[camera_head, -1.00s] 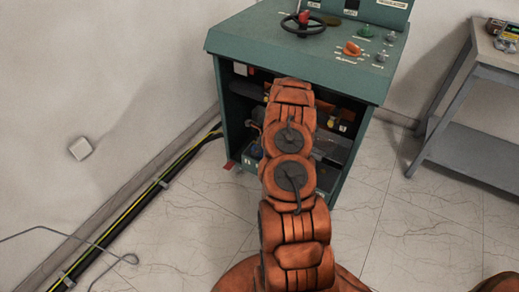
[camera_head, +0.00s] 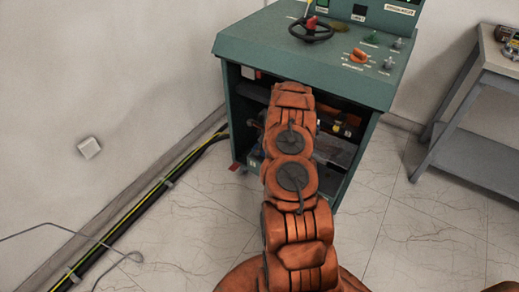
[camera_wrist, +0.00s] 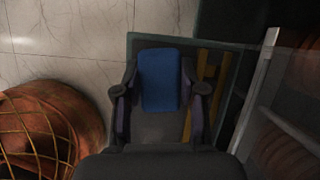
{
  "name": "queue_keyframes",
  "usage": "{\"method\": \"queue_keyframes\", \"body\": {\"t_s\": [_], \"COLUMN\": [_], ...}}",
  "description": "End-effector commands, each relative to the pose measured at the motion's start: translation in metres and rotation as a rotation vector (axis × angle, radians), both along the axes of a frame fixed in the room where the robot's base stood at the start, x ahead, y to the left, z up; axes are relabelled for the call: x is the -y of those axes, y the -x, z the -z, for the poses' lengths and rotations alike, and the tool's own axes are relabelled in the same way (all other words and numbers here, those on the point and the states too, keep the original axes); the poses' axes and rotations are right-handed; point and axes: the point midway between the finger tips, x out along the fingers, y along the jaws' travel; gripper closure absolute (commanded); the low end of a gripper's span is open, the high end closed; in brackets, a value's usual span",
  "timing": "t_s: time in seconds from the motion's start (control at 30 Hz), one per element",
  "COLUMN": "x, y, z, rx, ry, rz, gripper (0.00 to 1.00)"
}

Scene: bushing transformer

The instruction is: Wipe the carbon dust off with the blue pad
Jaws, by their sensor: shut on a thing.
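The blue pad (camera_wrist: 159,80) is held between the two fingers of my gripper (camera_wrist: 160,95) in the wrist view. My gripper is shut on it. Below and behind the pad, a dark panel edge and yellow-brown strips (camera_wrist: 207,85) show; I cannot tell whether the pad touches anything. In the head view, my orange arm reaches toward the open front of the green cabinet (camera_head: 290,60), and its end hides my gripper and the pad there. I cannot make out carbon dust in either view.
The cabinet has a black handwheel (camera_head: 311,30) and an orange knob (camera_head: 359,55) on top. A grey workbench (camera_head: 480,110) stands at right. Black and yellow cables (camera_head: 150,195) run along the wall at left.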

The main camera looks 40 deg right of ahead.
Motion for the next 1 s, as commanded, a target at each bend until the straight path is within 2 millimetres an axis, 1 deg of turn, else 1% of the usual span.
{"method": "queue_keyframes", "body": {"t_s": [0.03,0.23,0.43,1.0], "x": [0.0,0.0,-0.003,-0.045], "y": [0.0,0.0,0.0,0.013], "z": [-0.005,-0.014,-0.015,-0.014], "rx": [0.0,0.0,0.0,0.0], "ry": [0.0,0.0,0.0,0.001], "rz": [0.0,-0.001,-0.001,0.0], "gripper": [0.88,0.88,0.88,0.88]}}
